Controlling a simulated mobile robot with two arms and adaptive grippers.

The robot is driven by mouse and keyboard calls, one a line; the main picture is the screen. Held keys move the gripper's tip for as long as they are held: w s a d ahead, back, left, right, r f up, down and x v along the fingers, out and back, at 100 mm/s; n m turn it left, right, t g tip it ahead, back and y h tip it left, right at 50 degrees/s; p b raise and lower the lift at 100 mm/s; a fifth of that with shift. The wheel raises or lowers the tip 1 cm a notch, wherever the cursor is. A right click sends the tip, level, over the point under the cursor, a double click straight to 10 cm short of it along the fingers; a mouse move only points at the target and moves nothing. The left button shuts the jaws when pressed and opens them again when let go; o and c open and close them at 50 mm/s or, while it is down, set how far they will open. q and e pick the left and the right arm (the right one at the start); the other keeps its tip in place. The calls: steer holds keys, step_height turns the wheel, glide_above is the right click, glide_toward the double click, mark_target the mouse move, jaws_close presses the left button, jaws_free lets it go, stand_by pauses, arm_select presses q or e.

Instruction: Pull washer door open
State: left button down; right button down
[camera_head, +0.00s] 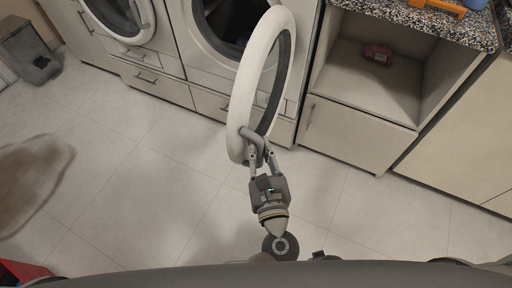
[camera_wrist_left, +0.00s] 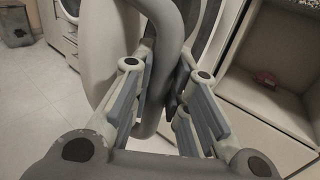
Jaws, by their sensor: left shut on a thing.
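The washer door (camera_head: 258,62) is a round white ring with a dark inner rim. It stands swung out from the washer (camera_head: 190,38), whose dark drum opening shows behind it. My left gripper (camera_head: 258,150) is shut on the door's near edge, at its grey handle part. In the left wrist view the fingers (camera_wrist_left: 160,95) close around the curved grey door edge (camera_wrist_left: 172,50). The exact contact is partly hidden by the fingers. My right gripper is not seen in either view.
Another front-loading machine (camera_head: 118,18) stands at the left. An open cabinet (camera_head: 372,85) with a small pink item (camera_head: 378,53) inside stands right of the washer. A rug (camera_head: 30,175) and a red object (camera_head: 22,272) lie at the left. The tiled floor between is clear.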

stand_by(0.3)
arm_select(q)
steer(key=c, duration=1.4)
jaws_free()
steer(key=shift+w, duration=0.1)
steer(key=shift+s+d, duration=0.15)
steer(key=shift+s, duration=1.1)
steer(key=shift+s+d, duration=0.2)
steer(key=shift+s, duration=1.05)
steer(key=shift+s+d, duration=0.15)
steer(key=shift+s, duration=1.1)
